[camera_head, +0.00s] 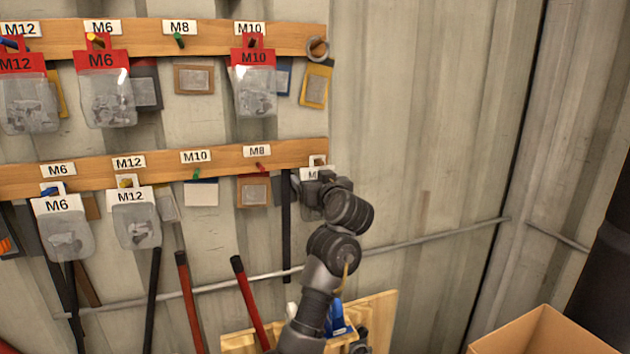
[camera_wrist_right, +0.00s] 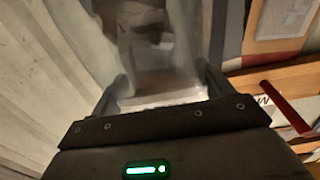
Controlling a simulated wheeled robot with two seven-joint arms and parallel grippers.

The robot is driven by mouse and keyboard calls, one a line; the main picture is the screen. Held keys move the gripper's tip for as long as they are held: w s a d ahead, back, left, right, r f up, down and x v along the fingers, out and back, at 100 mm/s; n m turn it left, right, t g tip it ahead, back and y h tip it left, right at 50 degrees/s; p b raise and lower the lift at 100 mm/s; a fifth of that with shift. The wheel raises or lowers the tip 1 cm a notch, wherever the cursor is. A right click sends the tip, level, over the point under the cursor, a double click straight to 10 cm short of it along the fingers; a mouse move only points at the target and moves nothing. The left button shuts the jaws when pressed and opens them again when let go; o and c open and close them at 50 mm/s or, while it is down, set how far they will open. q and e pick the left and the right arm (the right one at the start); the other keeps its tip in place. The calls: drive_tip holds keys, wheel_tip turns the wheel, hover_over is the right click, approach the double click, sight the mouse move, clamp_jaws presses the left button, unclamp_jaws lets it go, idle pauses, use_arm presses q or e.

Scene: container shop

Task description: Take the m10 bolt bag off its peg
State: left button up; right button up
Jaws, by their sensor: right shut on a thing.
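My right gripper (camera_head: 312,188) is at the right end of the lower wooden rail, shut on a white-header bag (camera_head: 313,173). Only "M" of its label shows; the rest is hidden by the gripper. In the right wrist view, the clear bag (camera_wrist_right: 150,50) hangs between the fingers (camera_wrist_right: 160,95), blurred. An M10 bag (camera_head: 254,85) with a red header hangs on the upper rail under an M10 sign. The lower rail's M10 peg (camera_head: 196,173), green, holds no bag. My left gripper is not in view.
The lower rail (camera_head: 95,173) also holds white-header M6 (camera_head: 62,235) and M12 (camera_head: 135,225) bags. Its red M8 peg (camera_head: 262,167) is bare and close to my gripper. Tool handles lean below. The wall on the right is clear. A cardboard box (camera_head: 540,330) stands at lower right.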

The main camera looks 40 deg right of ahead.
drive_tip(key=shift+r+p, duration=0.3)
drive_tip(key=shift+s, duration=0.1)
drive_tip(key=shift+v, duration=0.95)
drive_tip(key=shift+r+v, duration=0.25)
drive_tip(key=shift+v, duration=1)
drive_tip(key=shift+a, duration=0.1)
drive_tip(key=shift+v, duration=2.45)
